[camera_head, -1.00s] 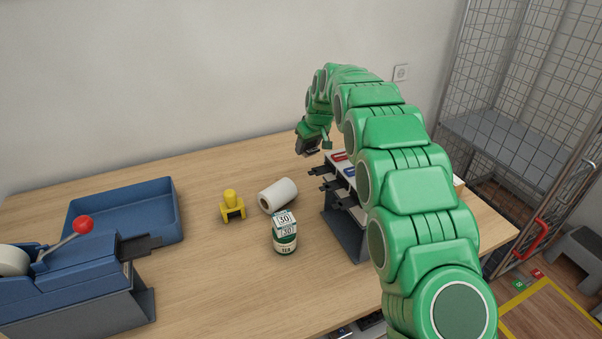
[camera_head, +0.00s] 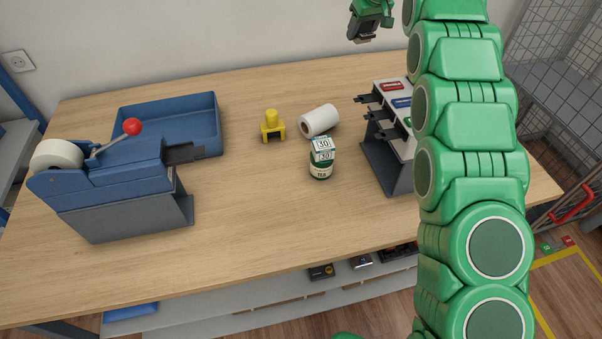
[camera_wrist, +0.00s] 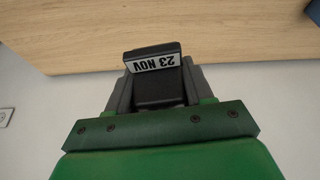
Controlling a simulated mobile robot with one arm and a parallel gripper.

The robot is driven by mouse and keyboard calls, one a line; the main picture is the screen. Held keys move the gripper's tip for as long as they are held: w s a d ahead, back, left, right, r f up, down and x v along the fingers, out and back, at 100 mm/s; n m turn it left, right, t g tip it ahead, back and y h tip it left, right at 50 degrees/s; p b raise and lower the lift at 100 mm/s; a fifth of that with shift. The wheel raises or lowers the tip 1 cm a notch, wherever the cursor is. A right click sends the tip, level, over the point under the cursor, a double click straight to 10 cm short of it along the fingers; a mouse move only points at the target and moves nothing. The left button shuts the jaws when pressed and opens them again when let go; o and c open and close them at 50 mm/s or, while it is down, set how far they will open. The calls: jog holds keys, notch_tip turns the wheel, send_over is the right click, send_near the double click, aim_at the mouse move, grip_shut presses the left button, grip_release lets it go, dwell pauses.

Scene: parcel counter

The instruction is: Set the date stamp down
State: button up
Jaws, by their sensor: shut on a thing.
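My gripper (camera_head: 362,36) is near the top of the head view, raised in front of the wall behind the counter's back edge. It is shut on the date stamp, a small black block with a white label. In the wrist view the date stamp (camera_wrist: 153,62) sits between the grey fingers of my gripper (camera_wrist: 156,88), and its label reads "23 NOV" upside down. The wooden counter (camera_head: 240,225) lies below, and the stamp is apart from it.
The counter's front middle is clear.

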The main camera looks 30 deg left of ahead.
jog(key=shift+r, duration=0.95)
jog(key=shift+s+d+r, duration=0.15)
